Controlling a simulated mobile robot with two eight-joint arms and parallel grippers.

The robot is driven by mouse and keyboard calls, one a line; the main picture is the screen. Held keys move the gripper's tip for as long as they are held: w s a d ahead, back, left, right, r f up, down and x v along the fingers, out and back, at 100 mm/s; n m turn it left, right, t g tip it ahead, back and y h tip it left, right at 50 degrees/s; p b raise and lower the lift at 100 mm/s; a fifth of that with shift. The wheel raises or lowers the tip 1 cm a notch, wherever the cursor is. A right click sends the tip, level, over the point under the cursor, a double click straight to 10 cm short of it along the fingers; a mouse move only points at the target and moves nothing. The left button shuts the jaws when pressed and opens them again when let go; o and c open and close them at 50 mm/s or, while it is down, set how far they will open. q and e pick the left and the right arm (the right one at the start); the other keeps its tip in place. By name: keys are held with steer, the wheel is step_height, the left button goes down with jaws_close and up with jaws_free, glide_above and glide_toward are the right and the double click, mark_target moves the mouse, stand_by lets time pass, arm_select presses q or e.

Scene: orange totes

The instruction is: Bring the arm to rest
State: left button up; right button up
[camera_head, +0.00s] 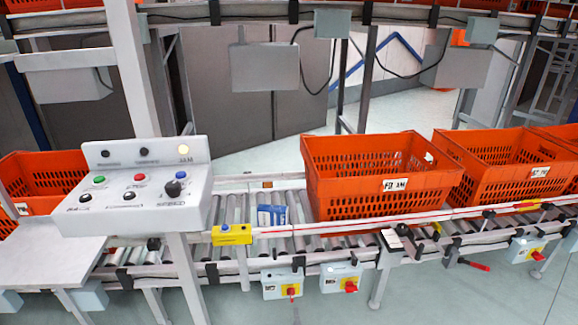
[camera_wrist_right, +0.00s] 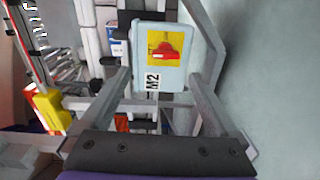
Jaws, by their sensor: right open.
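My right gripper (camera_wrist_right: 156,92) shows in the right wrist view. Its two grey fingers stand apart from the dark palm and nothing is held between them. Beyond the fingers is a pale switch box marked M2 (camera_wrist_right: 180,82), with a red knob on a yellow plate. I cannot make out either gripper clearly in the head view. My left gripper is in neither view.
Roller conveyor (camera_head: 340,239) crosses the head view with an orange tote (camera_head: 335,190) on it. A blue-and-white packet (camera_head: 272,217) lies left of that tote. A control panel (camera_head: 140,205) stands at left. Floor (camera_head: 450,290) is clear in front.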

step_height(320, 180, up, 9)
steer(key=w+d+m+g, duration=0.1)
steer(key=w+m+g, duration=0.1)
steer(key=w, duration=0.1)
steer(key=s+d+r+m+g, duration=0.2)
steer(key=s+d+r+m, duration=0.15)
steer(key=r, duration=0.35)
steer(key=s+d+r+m+g, duration=0.25)
steer(key=s+r, duration=0.25)
steer(key=r, duration=0.3)
steer(key=s+d+r+m+g+h, duration=0.1)
steer(key=s+d+m+g, duration=0.2)
steer(key=s, duration=0.9)
steer(key=s+d+r+m+g, duration=0.15)
steer(key=s+m, duration=0.25)
steer(key=s, duration=0.7)
steer(key=s+d+r+m+g+h, duration=0.1)
steer(key=s+d+m+g, duration=0.2)
steer(key=s, duration=0.9)
arm_select(q)
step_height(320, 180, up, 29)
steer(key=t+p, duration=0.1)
steer(key=p, duration=2.5)
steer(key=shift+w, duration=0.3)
arm_select(e)
step_height(320, 180, up, 29)
steer(key=m+t, duration=0.1)
steer(key=t, duration=0.1)
steer(key=shift+w+f, duration=0.15)
steer(key=shift+w, duration=0.15)
